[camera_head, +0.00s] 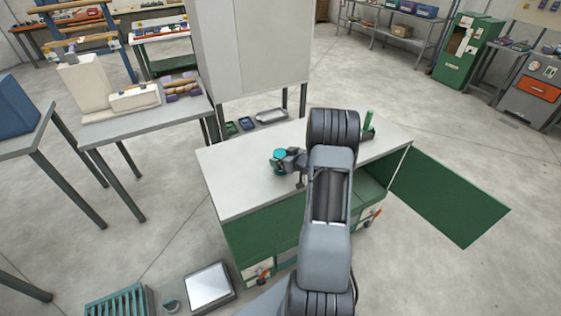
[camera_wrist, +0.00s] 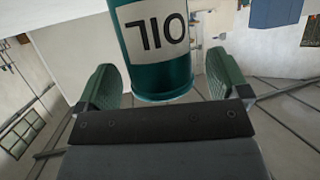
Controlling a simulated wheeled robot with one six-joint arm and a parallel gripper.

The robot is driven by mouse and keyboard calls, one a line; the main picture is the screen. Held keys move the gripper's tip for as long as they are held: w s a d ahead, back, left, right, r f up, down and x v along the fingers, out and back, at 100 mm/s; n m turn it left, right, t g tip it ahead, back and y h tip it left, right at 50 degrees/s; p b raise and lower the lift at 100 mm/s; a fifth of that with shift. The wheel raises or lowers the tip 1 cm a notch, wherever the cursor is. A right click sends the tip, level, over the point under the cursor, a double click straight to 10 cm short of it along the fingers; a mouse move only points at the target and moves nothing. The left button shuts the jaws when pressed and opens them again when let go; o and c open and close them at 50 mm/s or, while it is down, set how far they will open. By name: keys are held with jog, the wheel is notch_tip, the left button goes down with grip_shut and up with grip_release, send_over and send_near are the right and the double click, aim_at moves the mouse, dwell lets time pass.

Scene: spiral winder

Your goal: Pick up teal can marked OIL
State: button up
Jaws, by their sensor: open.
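The teal can marked OIL (camera_wrist: 157,48) is large at the top middle of the wrist view, with a white label and dark letters that appear upside down. In the head view the can (camera_head: 278,156) is on the white top of the green cabinet, left of my arm. My gripper (camera_wrist: 164,88) is open, with one green finger on each side of the can. Gaps show between the fingers and the can. In the head view my gripper (camera_head: 291,160) is right beside the can and partly hides it.
The green cabinet (camera_head: 239,192) has a bare white top around the can and an open door (camera_head: 450,205) on the right. A green bottle-like item (camera_head: 369,120) stands at the far right of the top. A tall grey cabinet (camera_head: 255,45) rises behind.

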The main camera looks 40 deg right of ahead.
jog(key=shift+x, duration=1)
jog(key=shift+c, duration=0.2)
jog(key=shift+r, duration=0.1)
jog(key=c, duration=1.1)
